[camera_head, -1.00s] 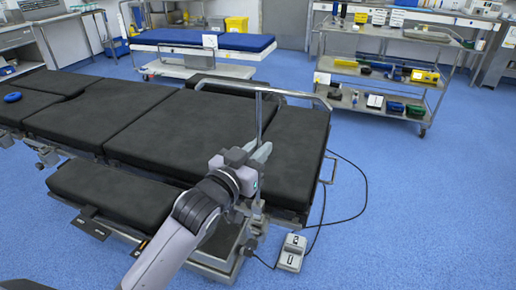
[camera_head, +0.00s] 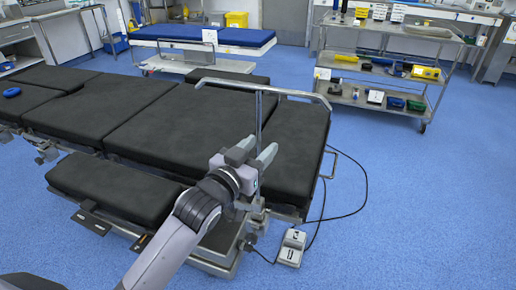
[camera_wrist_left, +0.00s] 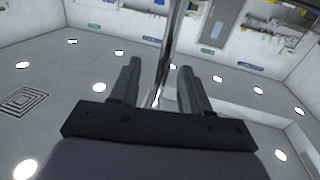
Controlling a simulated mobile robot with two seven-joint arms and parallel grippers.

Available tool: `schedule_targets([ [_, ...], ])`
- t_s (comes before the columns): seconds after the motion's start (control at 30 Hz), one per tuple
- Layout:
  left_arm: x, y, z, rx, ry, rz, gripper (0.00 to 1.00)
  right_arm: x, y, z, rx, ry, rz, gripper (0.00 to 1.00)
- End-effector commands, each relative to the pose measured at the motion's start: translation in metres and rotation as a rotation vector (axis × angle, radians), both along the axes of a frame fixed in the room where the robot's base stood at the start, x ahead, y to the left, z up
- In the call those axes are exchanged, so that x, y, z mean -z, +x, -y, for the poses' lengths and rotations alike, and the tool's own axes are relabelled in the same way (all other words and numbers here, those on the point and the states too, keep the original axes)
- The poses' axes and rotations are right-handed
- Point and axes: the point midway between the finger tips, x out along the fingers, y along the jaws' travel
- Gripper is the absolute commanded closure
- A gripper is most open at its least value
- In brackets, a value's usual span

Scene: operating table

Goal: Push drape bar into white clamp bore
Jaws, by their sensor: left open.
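The drape bar (camera_head: 260,106) is a thin metal post with a long, bent crosspiece on top. It stands roughly upright at the near right side of the operating table (camera_head: 170,120). My left gripper (camera_head: 254,149) is open at the post, with its fingers on either side of it. The post also shows between the open fingers in the left wrist view (camera_wrist_left: 172,50); I cannot tell whether a finger touches it. A pale clamp (camera_head: 254,206) sits low on the table's side, below the gripper. The bar's lower end and the bore are hidden. My right gripper is out of view.
A foot pedal (camera_head: 291,247) with a black cable lies on the blue floor by the table's corner. A metal cart (camera_head: 375,80) stands at the back right, and a blue-topped trolley (camera_head: 200,38) stands behind. The floor at right is clear.

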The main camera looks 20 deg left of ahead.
Motion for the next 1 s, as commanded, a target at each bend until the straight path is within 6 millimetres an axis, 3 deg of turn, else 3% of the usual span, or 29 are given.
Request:
schedule_targets([
  [0.5, 0.0, -0.061, -0.015, 0.0, 0.0, -0.001, 0.54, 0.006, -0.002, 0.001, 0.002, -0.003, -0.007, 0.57],
  [1.0, -0.001, -0.069, -0.017, 0.0, 0.001, 0.0, 0.54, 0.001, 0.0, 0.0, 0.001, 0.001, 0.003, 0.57],
])
